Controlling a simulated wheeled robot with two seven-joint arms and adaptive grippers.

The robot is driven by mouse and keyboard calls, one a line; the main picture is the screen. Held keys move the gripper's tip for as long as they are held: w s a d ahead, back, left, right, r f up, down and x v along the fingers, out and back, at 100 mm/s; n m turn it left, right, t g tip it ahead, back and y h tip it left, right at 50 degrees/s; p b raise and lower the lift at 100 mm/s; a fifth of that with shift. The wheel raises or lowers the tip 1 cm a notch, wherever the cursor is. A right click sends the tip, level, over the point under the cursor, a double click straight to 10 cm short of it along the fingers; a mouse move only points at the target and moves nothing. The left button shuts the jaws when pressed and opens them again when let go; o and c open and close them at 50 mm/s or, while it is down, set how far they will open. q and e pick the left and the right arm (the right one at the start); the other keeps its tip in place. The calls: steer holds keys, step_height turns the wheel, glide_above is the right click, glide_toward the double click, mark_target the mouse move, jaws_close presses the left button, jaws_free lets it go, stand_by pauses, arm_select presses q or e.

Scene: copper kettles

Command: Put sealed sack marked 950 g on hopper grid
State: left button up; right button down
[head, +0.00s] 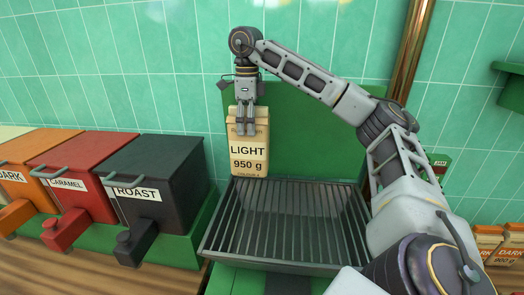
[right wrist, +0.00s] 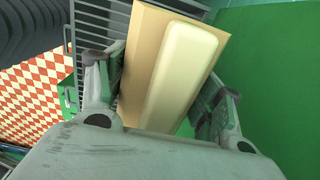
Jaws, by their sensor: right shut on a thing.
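The tan sack (head: 248,152) reads "LIGHT 950 g" and hangs upright from my right gripper (head: 246,128) in the head view. My right gripper is shut on the sack's top. In the right wrist view the sack (right wrist: 172,65) sits between the two fingers of the gripper (right wrist: 165,95). The dark hopper grid (head: 290,222) lies below and to the right. The sack's lower end is at the grid's back left corner in the picture. I cannot tell whether it touches the grid. My left gripper is not in view.
Orange (head: 20,178), red (head: 82,170) and black (head: 155,180) bins stand on the left, the black one close to the grid. A green panel (head: 310,120) rises behind the grid. Several small sacks (head: 503,243) stand at the far right. The grid's bars are bare.

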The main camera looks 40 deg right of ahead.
mark_target(250, 151)
steer(key=shift+f+b, duration=0.5)
steer(key=shift+f, duration=2.3)
steer(key=shift+f+b, duration=0.5)
steer(key=shift+f, duration=1.5)
steer(key=shift+c, duration=1.3)
jaws_free()
steer(key=shift+s, duration=0.1)
